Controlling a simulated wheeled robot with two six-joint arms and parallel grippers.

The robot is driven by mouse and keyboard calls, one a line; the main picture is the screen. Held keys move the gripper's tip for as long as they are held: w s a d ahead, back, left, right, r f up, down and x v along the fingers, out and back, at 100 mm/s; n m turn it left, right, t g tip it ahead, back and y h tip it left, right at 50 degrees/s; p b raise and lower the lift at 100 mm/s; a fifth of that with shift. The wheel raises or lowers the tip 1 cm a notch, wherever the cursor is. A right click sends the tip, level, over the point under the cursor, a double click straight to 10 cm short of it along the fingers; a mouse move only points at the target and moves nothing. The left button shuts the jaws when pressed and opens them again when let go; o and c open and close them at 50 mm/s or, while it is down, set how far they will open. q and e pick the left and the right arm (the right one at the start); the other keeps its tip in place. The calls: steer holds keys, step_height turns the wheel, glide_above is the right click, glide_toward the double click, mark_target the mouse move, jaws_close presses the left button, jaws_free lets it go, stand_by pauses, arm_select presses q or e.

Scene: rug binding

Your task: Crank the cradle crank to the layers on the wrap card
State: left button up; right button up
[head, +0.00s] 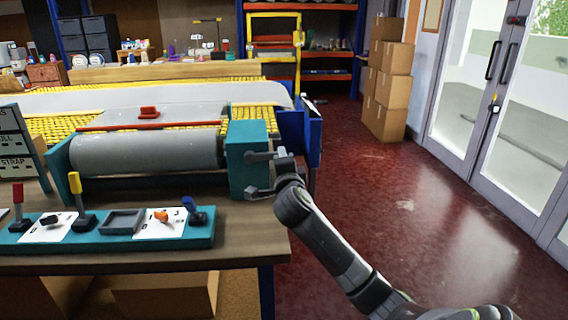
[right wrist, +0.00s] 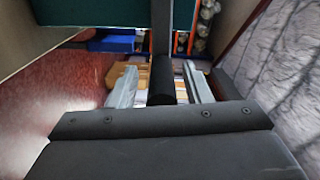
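The cradle holds a grey roll (head: 145,152) between teal end blocks, with the right block (head: 247,150) beside my right gripper (head: 264,174). In the right wrist view a black crank handle (right wrist: 162,80) stands between the two fingers of my gripper (right wrist: 161,86). Gaps show on both sides, so the fingers are open around it. A dark bar (right wrist: 162,28) runs up from the handle. The crank is mostly hidden by the gripper in the head view. My left gripper is out of view.
A teal control panel (head: 110,242) with yellow, blue and orange controls lies along the front of the bench (head: 240,256). A yellow roller conveyor (head: 195,92) carries grey sheet material behind the cradle. Cardboard boxes (head: 392,88) stand at the back right. The red floor (head: 400,190) is open.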

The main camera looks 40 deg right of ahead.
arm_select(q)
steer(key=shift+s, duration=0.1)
arm_select(e)
steer(key=shift+s, duration=0.1)
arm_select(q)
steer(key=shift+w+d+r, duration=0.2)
arm_select(e)
steer(key=v, duration=1.7)
steer(key=shift+s, duration=0.2)
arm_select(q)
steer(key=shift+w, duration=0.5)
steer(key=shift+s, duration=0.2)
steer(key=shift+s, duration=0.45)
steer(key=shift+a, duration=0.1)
